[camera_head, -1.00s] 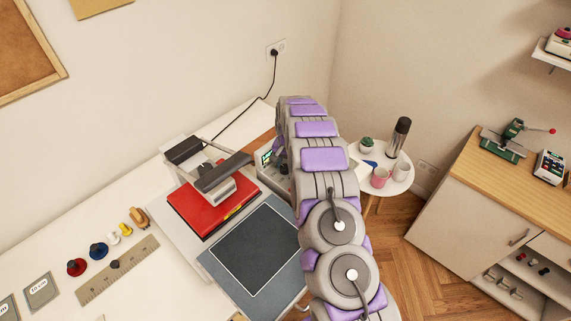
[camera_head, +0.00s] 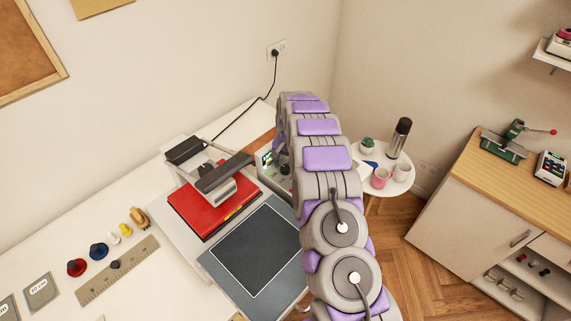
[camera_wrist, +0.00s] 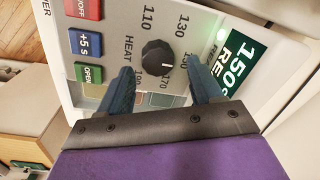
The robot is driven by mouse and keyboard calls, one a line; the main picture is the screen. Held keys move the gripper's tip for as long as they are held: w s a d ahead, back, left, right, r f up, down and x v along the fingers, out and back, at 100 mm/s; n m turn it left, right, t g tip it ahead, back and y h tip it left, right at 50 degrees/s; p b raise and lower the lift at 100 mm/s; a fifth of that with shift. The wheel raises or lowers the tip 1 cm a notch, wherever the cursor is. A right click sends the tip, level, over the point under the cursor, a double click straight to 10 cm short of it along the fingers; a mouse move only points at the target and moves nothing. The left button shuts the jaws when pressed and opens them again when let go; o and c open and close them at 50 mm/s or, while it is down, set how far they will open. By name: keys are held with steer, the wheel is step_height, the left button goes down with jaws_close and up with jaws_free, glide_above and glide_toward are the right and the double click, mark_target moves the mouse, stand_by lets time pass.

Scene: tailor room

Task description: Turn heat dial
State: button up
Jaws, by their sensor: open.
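The heat dial (camera_wrist: 158,58) is a black ribbed knob on a pale control panel, with printed numbers around it and a small pale mark on its lower right. My gripper (camera_wrist: 160,64) is open, with one blue-grey finger on each side of the dial's lower part in the wrist view. I cannot tell whether either finger touches it. A green display (camera_wrist: 238,70) beside it shows 150 and partly cut-off letters. In the head view the control box (camera_head: 266,157) stands behind the press, partly covered by my arm, which hides my gripper.
Red (camera_wrist: 86,8), blue (camera_wrist: 86,43) and green (camera_wrist: 89,74) buttons line the panel left of the dial. The heat press (camera_head: 200,207) with its red plate stands left of my arm on the white table. A round side table (camera_head: 375,201) holds mugs and a flask.

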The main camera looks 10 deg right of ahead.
mark_target(288, 167)
step_height(288, 167, up, 16)
steer(key=shift+s+d+f, duration=0.2)
steer(key=shift+d, duration=0.2)
stand_by(0.3)
